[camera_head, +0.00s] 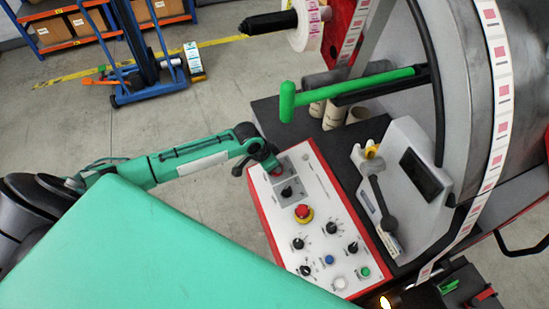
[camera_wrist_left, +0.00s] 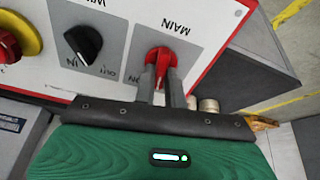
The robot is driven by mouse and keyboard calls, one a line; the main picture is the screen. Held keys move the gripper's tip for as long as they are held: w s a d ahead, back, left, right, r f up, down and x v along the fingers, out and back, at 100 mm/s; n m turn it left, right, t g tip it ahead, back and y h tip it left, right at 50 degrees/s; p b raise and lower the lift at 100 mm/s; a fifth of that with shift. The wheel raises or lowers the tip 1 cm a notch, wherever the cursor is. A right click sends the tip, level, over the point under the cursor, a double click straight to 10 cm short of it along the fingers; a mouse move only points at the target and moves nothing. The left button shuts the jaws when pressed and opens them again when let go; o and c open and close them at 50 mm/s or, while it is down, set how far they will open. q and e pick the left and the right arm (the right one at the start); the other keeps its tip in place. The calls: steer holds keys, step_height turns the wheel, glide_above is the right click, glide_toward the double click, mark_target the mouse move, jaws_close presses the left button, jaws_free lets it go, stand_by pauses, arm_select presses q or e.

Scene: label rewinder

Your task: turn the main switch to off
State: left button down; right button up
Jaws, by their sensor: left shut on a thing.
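The main switch is a red rotary knob under the upside-down word MAIN in the left wrist view (camera_wrist_left: 161,57). It sits on a grey plate at the corner of the white, red-edged control panel (camera_head: 318,225). My left gripper (camera_head: 272,170) reaches the panel's upper left corner in the head view. In the left wrist view its two fingers (camera_wrist_left: 161,88) are shut on the knob's red grip, one on each side. My right gripper is not in view.
Beside the switch is a black selector knob (camera_wrist_left: 84,42), then a red emergency stop on a yellow base (camera_head: 303,213). More knobs and buttons lie lower on the panel. A green T-shaped handle (camera_head: 287,101) stands above the panel. A large roll (camera_head: 452,65) is at the right.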

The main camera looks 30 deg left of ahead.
arm_select(q)
steer(key=shift+r+n+p, duration=0.25)
steer(key=shift+n+p, duration=0.9)
steer(key=shift+n, duration=0.05)
steer(key=shift+f+n+y+p, duration=0.15)
steer(key=shift+n+y+p, duration=0.15)
steer(key=shift+n+p, duration=0.55)
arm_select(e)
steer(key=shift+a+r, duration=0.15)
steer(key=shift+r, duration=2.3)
arm_select(q)
steer(key=c, duration=1.5)
jaws_free()
steer(key=shift+o, duration=0.2)
